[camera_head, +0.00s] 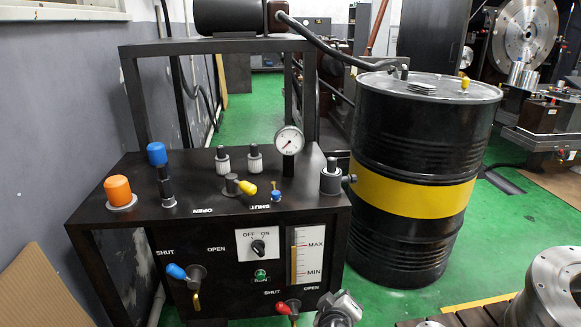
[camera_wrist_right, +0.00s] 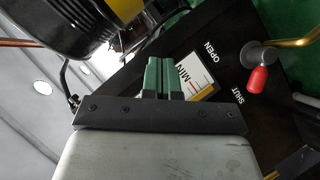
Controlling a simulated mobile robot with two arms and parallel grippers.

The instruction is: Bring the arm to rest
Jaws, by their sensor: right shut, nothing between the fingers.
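My right gripper (camera_wrist_right: 163,78) shows in the right wrist view as two green fingers shut together with nothing between them. The fingers are in front of the level gauge (camera_wrist_right: 195,75) and partly cover it; I cannot tell the distance. A red-handled lever (camera_wrist_right: 257,79) is to the right of the fingers, apart from them. In the head view a grey, rounded part, likely of my right arm, shows at the bottom edge beside the red-handled lever (camera_head: 287,307). The fingers cannot be made out there. My left gripper is in neither view.
The black fixture (camera_head: 240,205) carries an orange knob (camera_head: 118,190), a blue-capped post (camera_head: 158,155), a pressure gauge (camera_head: 289,141) and a blue-handled lever (camera_head: 178,272). A black drum (camera_head: 400,240) with a yellow band stands right of it. Green floor (camera_head: 500,235) is open beyond the drum.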

